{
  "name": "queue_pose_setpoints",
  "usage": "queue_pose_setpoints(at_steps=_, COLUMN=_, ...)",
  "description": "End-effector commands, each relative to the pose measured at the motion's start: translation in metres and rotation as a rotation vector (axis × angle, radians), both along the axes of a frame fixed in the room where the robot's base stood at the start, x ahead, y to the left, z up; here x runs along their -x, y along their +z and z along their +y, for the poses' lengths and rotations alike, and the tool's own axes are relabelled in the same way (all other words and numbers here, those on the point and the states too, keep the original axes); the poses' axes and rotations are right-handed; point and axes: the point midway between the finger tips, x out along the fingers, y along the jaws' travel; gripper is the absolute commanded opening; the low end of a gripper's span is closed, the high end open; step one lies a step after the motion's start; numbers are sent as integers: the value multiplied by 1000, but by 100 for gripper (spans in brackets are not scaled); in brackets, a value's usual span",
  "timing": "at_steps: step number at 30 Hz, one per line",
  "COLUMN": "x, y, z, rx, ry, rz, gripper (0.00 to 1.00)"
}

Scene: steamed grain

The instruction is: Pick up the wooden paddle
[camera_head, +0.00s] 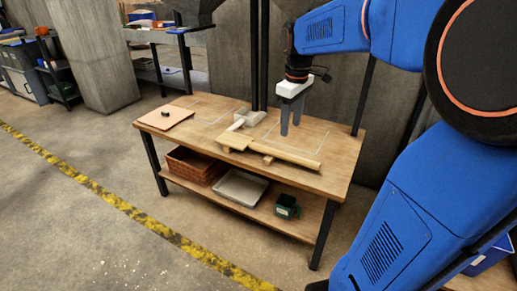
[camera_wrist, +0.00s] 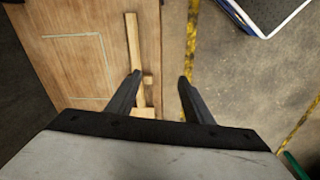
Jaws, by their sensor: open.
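The wooden paddle (camera_head: 285,154) is pale wood and lies along the front edge of the wooden table, its broad end at left and its long handle reaching right. In the wrist view the handle (camera_wrist: 132,40) runs up from beside the left finger, near the table edge; part of the paddle is hidden by my gripper. A small wooden block (camera_head: 268,160) sits at the handle. My gripper (camera_head: 290,126) is open and empty, pointing down above the table behind the paddle. In the wrist view my gripper (camera_wrist: 160,76) has its fingers wide apart, with the paddle nearer the left finger.
A pinkish board (camera_head: 160,119) lies at the table's left end. A pale blocky holder (camera_head: 249,117) stands behind the paddle. A red basket (camera_head: 193,164), a grey tray (camera_head: 225,192) and a green item (camera_head: 287,206) are on the lower shelf. The table's right rear is clear.

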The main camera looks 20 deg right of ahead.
Motion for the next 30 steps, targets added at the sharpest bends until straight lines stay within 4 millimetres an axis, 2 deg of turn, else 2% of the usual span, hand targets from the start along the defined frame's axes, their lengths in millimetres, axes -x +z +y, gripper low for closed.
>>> queue_pose_setpoints(at_steps=1, x=-15, y=-2, z=-10, rx=-1, ry=21, rz=20, gripper=47)
queue_pose_setpoints(at_steps=3, x=-32, y=-5, z=-22, rx=-2, ry=57, rz=42, gripper=47)
queue_pose_setpoints(at_steps=10, x=-69, y=-13, z=-51, rx=-11, ry=143, rz=93, gripper=47)
queue_pose_setpoints(at_steps=17, x=-78, y=-23, z=-60, rx=-15, ry=169, rz=108, gripper=47)
queue_pose_setpoints(at_steps=30, x=-78, y=-98, z=-59, rx=-16, ry=169, rz=108, gripper=47)
